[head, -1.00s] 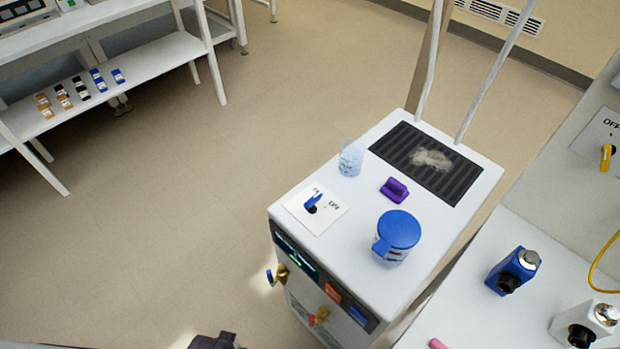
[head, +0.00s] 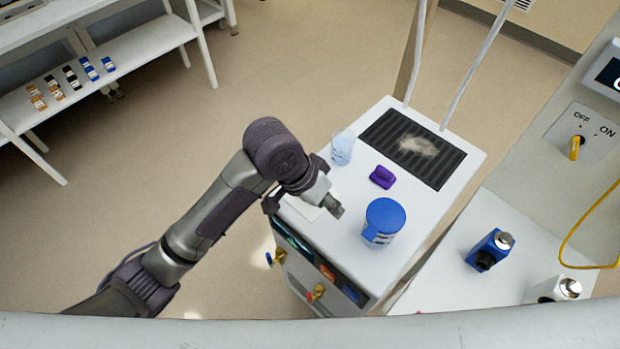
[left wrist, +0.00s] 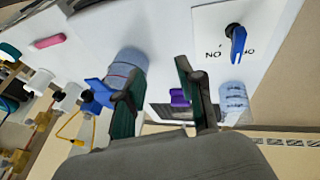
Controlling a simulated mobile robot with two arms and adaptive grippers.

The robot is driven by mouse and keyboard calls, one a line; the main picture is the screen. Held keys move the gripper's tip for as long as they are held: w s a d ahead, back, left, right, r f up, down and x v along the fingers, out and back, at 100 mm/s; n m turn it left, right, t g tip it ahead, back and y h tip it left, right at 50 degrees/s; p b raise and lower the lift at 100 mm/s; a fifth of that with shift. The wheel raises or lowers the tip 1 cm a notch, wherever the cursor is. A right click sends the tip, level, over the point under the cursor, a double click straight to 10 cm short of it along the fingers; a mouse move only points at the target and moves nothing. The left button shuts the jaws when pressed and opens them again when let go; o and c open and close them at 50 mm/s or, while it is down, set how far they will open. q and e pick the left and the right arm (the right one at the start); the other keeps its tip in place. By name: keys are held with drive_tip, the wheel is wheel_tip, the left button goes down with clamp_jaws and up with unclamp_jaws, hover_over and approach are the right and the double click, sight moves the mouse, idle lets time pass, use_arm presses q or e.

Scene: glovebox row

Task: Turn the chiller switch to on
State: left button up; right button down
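The chiller (head: 425,215) is a white box with a dark grille on top. Its switch plate (head: 302,208) is mostly covered by my left gripper (head: 337,208) in the head view. In the left wrist view the switch (left wrist: 237,42) shows a blue handle on a black hub on a white plate. The handle extends toward the labels, covering part of the right one; I cannot tell its exact setting. My left gripper (left wrist: 157,80) is open, its fingers apart with nothing between them, above the chiller top and beside the switch. My right gripper is not in view.
A blue-lidded jar (head: 382,222), a purple block (head: 382,177) and a clear beaker (head: 342,148) stand on the chiller. A yellow-handled OFF/ON switch (head: 575,148) is on a panel at right. Two poles rise behind.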

use_arm(q)
drive_tip(key=w+a+r+y, duration=0.3)
drive_tip(key=w+r+y, duration=0.2)
drive_tip(key=w+r, duration=0.35)
drive_tip(key=shift+g, duration=0.3)
wheel_tip(320, 180, down, 14)
drive_tip(key=shift+r+p, duration=0.1)
drive_tip(key=shift+p, duration=1.1)
clamp_jaws()
